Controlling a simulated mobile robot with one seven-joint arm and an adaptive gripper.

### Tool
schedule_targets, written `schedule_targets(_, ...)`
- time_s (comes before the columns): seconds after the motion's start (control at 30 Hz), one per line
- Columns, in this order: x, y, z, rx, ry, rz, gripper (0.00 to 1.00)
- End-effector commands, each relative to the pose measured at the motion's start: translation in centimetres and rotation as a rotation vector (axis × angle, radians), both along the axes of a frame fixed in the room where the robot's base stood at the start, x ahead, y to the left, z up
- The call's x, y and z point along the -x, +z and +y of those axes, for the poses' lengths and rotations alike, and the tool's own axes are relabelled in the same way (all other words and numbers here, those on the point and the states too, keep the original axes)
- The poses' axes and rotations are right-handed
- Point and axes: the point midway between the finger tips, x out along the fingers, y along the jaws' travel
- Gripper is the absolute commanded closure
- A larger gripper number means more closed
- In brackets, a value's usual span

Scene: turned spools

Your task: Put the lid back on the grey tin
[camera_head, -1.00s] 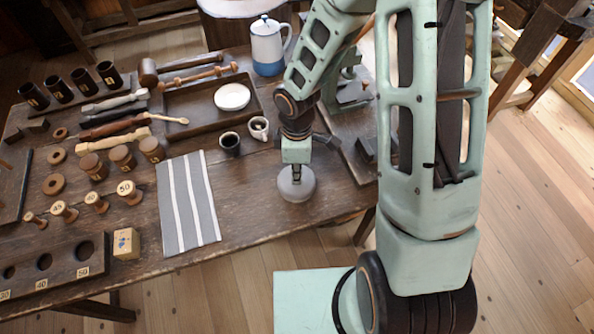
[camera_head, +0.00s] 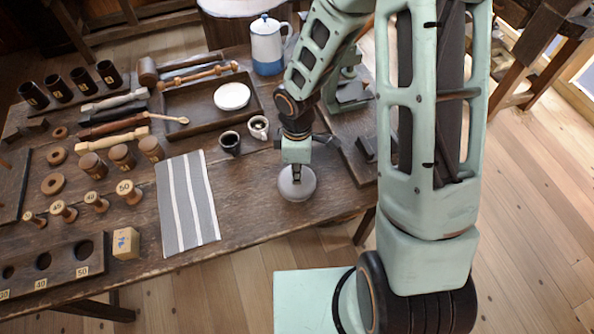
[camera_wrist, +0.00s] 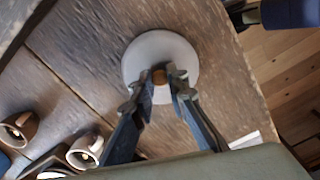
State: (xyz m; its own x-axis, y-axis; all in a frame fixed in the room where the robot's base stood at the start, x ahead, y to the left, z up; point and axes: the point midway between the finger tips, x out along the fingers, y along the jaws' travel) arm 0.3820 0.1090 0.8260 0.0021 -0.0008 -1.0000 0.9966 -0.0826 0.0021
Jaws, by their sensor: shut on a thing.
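A round pale grey lid (camera_wrist: 143,58) with a small brown knob (camera_wrist: 158,76) fills the middle of the wrist view. My gripper (camera_wrist: 160,86) has its two fingers on either side of the knob and is shut on it. In the head view my gripper (camera_head: 297,178) points down over the grey disc of the lid (camera_head: 298,193), near the table's front edge. The grey tin is not clearly seen apart from the lid. I cannot tell whether the lid rests on it or is held just above it.
A striped cloth (camera_head: 187,205) lies to the left on the table (camera_head: 250,215). Two cups, a dark one (camera_head: 230,143) and a white one (camera_head: 259,127), stand behind. A tray (camera_head: 195,118) holds a white dish (camera_head: 232,96). A dark board (camera_head: 350,155) lies to the right.

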Motion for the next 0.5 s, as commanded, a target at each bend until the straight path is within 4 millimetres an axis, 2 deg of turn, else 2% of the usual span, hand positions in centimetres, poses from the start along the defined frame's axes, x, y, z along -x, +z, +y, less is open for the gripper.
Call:
schedule_targets(0.13, 0.0, 0.01, 0.0, 0.0, 0.0, 0.0, 1.0)
schedule_targets(0.17, 0.0, 0.01, 0.0, 0.0, 0.0, 0.0, 0.85)
schedule_targets(0.33, 0.0, 0.01, 0.0, 0.0, 0.0, 0.0, 0.66)
schedule_targets(0.5, 0.0, 0.01, 0.0, 0.0, 0.0, 0.0, 0.66)
